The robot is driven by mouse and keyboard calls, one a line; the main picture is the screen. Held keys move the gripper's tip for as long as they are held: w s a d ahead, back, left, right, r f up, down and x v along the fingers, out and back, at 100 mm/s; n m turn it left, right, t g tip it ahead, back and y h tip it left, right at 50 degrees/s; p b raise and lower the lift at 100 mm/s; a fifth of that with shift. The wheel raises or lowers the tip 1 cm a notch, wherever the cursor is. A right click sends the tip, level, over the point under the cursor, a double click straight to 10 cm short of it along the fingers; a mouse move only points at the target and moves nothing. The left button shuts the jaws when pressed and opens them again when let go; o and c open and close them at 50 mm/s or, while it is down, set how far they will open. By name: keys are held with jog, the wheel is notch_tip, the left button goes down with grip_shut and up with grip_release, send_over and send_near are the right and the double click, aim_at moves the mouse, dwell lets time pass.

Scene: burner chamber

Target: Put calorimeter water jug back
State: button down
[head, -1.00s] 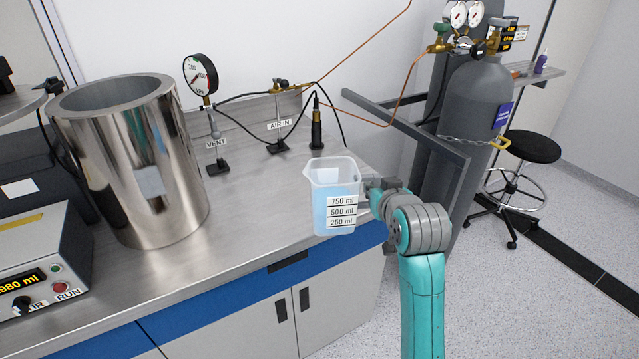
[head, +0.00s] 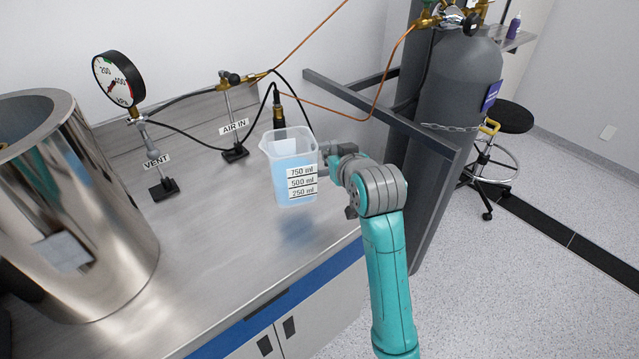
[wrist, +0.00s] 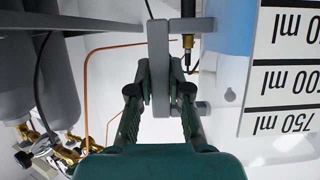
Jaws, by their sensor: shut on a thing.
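The calorimeter water jug (head: 290,165) is a translucent square jug with blue water and labels 250, 500 and 750 ml. It is upright near the right end of the steel bench, in front of the black sensor post. A soft shadow or reflection shows below it; I cannot tell whether its base touches the bench. My gripper (head: 333,158) is at its right side, shut on its handle. In the wrist view the jug (wrist: 230,85) fills the right side, with labels upside down, and my gripper (wrist: 160,85) closes on a grey bar of the handle.
The steel bench (head: 215,235) is clear in front of the jug. A shiny metal cylinder (head: 100,200) stands at left. The VENT post (head: 160,165) with gauge and the AIR IN post (head: 232,130) stand behind. A grey frame (head: 400,120) and gas cylinder (head: 455,100) stand close at right.

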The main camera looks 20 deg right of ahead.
jog(key=shift+f, duration=3.35)
jog(key=c, duration=1.1)
grip_release()
jog(key=shift+f, duration=0.1)
jog(key=v, duration=1.2)
